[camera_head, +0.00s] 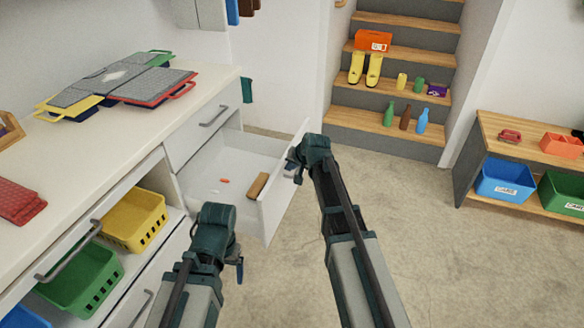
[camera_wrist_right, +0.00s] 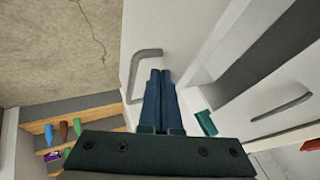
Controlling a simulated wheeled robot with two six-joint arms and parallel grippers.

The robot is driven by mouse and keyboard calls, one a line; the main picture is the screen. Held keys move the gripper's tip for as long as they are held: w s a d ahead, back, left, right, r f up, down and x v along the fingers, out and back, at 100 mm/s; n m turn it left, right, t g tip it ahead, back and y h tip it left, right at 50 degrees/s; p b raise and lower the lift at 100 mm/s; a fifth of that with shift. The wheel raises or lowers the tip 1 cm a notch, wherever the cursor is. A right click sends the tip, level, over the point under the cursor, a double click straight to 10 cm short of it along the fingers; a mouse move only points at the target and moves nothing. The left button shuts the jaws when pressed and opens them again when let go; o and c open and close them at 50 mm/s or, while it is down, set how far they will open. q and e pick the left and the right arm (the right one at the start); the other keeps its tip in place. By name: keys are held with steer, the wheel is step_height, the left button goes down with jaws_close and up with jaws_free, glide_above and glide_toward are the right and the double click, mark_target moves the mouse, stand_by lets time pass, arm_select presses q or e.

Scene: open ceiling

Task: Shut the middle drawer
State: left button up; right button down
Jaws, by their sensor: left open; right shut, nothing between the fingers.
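The middle drawer (camera_head: 228,157) is pulled out of the white cabinet, below a shut upper drawer (camera_head: 208,127). Its white front panel (camera_head: 278,205) faces right, and a brown block (camera_head: 258,185) and a small orange item (camera_head: 224,181) lie inside. My right gripper (camera_head: 294,168) is at the outer side of this front, near its top. In the right wrist view its shut, empty fingers (camera_wrist_right: 158,80) are beside the grey drawer handle (camera_wrist_right: 145,55); contact is unclear. My left gripper (camera_head: 239,264) is open, left of and nearer than the drawer front; its fingers are partly hidden.
The white counter (camera_head: 125,135) holds grey-topped cases. A yellow basket (camera_head: 135,218) and green basket (camera_head: 85,275) sit in open shelves below. Wooden stairs (camera_head: 385,119) hold boots and bottles. A low bench (camera_head: 505,130) stands right. The floor right of the drawer is clear.

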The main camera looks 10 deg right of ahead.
steer(key=w+a, duration=0.9)
steer(key=a, duration=0.4)
steer(key=w+a, duration=0.9)
steer(key=a, duration=0.4)
steer(key=shift+a, duration=0.35)
steer(key=shift+w+a+r, duration=0.1)
steer(key=s+d+r+p, duration=0.5)
steer(key=s+r+p, duration=0.3)
steer(key=shift+s+d, duration=0.25)
steer(key=shift+d, duration=0.15)
